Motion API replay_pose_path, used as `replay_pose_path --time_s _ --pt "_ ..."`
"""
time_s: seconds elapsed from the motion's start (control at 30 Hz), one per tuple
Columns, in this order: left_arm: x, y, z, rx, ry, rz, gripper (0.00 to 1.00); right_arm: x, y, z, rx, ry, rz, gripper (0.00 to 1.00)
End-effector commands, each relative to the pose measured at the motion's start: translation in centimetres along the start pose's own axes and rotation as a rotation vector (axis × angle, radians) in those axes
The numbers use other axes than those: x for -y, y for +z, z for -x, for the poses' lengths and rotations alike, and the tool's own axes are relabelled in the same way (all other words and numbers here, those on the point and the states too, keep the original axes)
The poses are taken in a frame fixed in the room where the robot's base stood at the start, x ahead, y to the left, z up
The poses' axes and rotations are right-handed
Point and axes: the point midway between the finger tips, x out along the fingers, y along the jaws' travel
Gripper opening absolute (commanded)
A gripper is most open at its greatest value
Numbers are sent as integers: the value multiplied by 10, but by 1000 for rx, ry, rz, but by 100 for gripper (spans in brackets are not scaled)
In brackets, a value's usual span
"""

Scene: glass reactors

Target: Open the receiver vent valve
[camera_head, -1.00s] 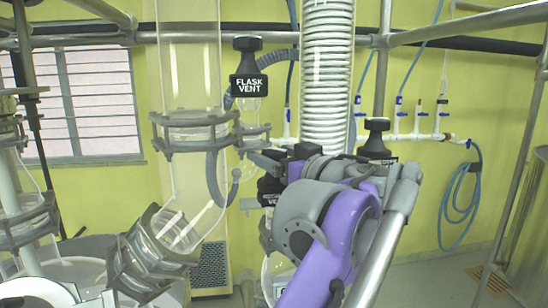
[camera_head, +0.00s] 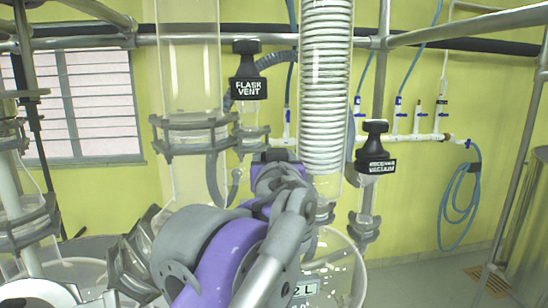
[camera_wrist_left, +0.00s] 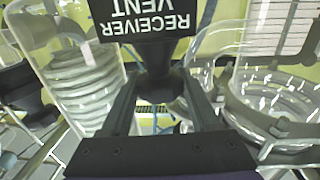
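The black receiver vent valve (camera_wrist_left: 155,52) shows upside down in the left wrist view, with its white "RECEIVER VENT" label and its knob. My left gripper (camera_wrist_left: 160,88) has its two fingers apart, one on each side of the knob; I cannot tell whether they touch it. My right gripper is not in view.
The black flask vent valve (camera_head: 248,88) stands close above left of my gripper. The receiver vacuum valve (camera_head: 376,150) stands to the right. The glass coil column (camera_head: 325,90) rises behind my gripper, and a clamped glass column (camera_head: 190,80) is at the left.

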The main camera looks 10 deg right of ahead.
Motion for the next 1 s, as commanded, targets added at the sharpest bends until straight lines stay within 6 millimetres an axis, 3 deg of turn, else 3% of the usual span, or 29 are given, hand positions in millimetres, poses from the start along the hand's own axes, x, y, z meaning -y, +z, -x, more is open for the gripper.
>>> replay_pose_path --time_s 0.03,0.2,0.37,1.0 --pt "-1 0 0 0 1 0 39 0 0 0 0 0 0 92" --pt "-1 0 0 0 1 0 13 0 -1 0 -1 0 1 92" --pt "-3 0 -1 -1 -57 2 13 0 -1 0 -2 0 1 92" --pt "-2 -1 -1 -2 -687 0 13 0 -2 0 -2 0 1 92"
